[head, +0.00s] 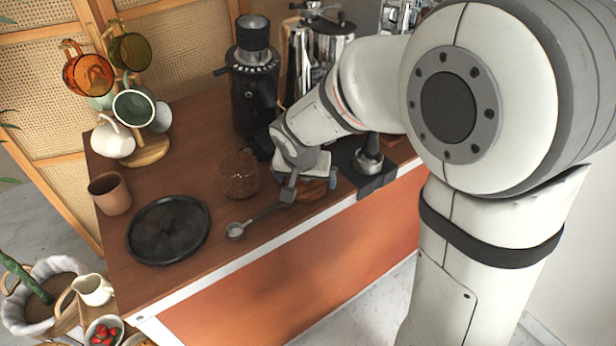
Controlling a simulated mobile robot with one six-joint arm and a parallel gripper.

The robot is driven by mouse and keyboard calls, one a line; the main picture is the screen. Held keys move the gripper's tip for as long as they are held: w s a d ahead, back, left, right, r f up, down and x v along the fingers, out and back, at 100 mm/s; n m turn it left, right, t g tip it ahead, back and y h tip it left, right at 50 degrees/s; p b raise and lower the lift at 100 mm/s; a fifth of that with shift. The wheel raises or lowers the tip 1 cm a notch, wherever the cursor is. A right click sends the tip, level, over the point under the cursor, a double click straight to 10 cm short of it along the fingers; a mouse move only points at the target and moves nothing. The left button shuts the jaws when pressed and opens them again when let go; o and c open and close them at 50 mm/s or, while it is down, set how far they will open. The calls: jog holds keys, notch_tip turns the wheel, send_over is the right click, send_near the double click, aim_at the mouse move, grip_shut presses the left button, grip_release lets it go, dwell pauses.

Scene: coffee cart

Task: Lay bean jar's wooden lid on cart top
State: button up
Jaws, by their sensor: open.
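The bean jar (240,177), clear glass with brown beans in it, stands on the brown cart top (185,118) and shows no lid on its mouth. A flat reddish-brown wooden piece, which looks like the wooden lid (311,193), is low on the cart top to the jar's right, near the front edge. My gripper (311,186) is open, pointing down right over the lid, with one finger on either side of it. The gripper hides part of the lid, and I cannot tell whether the fingers touch it.
A metal scoop (237,230) lies just left of my gripper. A round black tray (168,229) and a clay cup (110,194) are further left. A black grinder (253,85) stands behind the jar, and a tamper (369,158) on a dark mat to the right.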

jog(key=shift+r+p, duration=0.25)
jog(key=shift+p, duration=0.1)
jog(key=d+v, duration=0.1)
jog(key=v, duration=1.1)
jog(key=s+d+f+n+g, duration=0.2)
jog(key=s+d+f, duration=0.2)
jog(key=s+d, duration=1)
jog(key=shift+d+y, duration=0.35)
jog(key=shift+y, duration=0.05)
jog(key=shift+p+v, duration=0.8)
